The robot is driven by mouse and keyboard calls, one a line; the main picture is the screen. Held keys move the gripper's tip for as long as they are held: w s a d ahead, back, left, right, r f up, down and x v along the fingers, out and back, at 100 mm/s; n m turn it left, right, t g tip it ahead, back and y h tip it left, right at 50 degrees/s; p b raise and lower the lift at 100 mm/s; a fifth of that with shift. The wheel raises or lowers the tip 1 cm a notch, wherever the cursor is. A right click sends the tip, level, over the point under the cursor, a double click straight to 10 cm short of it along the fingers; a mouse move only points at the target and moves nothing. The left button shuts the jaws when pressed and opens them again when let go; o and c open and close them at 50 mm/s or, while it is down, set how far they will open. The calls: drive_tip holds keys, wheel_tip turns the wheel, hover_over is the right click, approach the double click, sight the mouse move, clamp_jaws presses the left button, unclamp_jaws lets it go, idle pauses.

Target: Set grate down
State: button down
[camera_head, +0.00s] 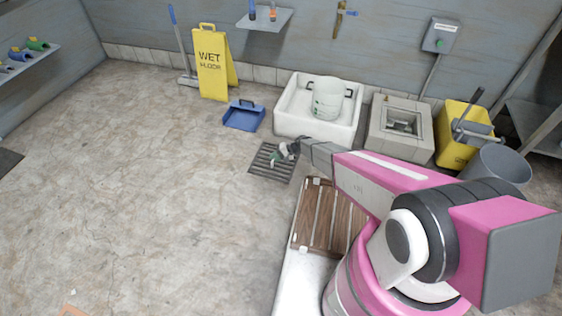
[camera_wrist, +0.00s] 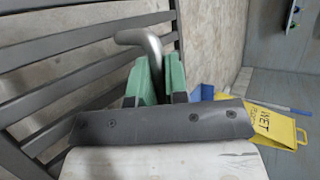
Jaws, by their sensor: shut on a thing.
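The dark slatted grate (camera_head: 265,166) is below and left of the end of my arm in the head view. Its grey bars (camera_wrist: 55,75) fill the left of the wrist view. My gripper (camera_head: 281,155) is at the grate's upper right part. In the wrist view my gripper's green fingers (camera_wrist: 157,80) are shut on a bent metal handle (camera_wrist: 140,38) of the grate. The grate looks roughly level over the floor. I cannot tell whether it touches the floor or hangs just above it.
A blue dustpan (camera_head: 243,116), a yellow wet floor sign (camera_head: 212,68) and a white basin (camera_head: 290,122) with a bucket stand behind. A grey block with a square opening (camera_head: 388,140) is right of the basin. A brown slatted panel (camera_head: 325,220) lies nearer.

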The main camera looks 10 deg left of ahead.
drive_tip(key=shift+s+a+f, duration=0.1)
drive_tip(key=shift+s+f, duration=0.05)
drive_tip(key=shift+f, duration=0.2)
drive_tip(key=shift+w+f, duration=0.2)
drive_tip(key=w+f, duration=0.2)
drive_tip(key=w, duration=0.1)
drive_tip(key=w+f, duration=0.2)
drive_tip(key=w, duration=0.2)
drive_tip(key=w+f, duration=0.2)
drive_tip(key=w, duration=0.2)
drive_tip(key=shift+d+f, duration=0.25)
drive_tip(key=shift+d, duration=0.1)
drive_tip(key=shift+f, duration=1.95)
drive_tip(key=c, duration=1.1)
unclamp_jaws()
drive_tip(key=shift+f, duration=0.1)
